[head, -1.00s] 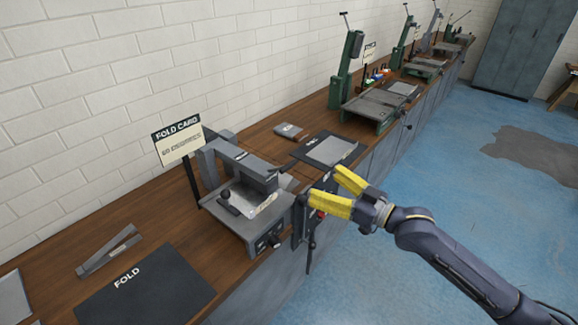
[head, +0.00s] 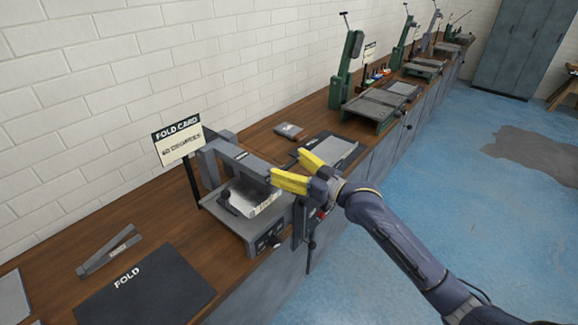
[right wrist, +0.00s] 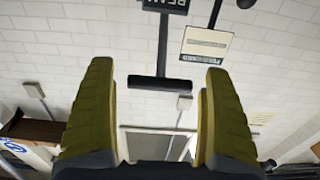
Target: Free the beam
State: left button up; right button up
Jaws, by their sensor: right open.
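The folding machine (head: 236,228) stands at the bench's front edge, with a grey crossbar (head: 238,160) over its bed. A pale piece (head: 262,203) and a dark-knobbed part (head: 230,203) are on the bed. My right gripper (head: 292,170) is open and empty, beside the crossbar's right end and partly hiding it. In the right wrist view, a dark T-shaped handle (right wrist: 160,83) shows between the spread fingers, below a plate marked BEAM (right wrist: 168,5). I cannot tell its distance from the fingers. My left gripper is out of view.
A FOLD CARD sign (head: 180,140) stands behind the machine. A dark FOLD mat (head: 145,288) and a grey angled piece (head: 108,251) lie to the left. A dark lever (head: 311,245) hangs at the machine's front right. Green machines (head: 375,105) stand farther along.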

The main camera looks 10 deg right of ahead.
jog(key=shift+c, duration=0.4)
grip_shut()
dwell(0.4)
dwell(0.5)
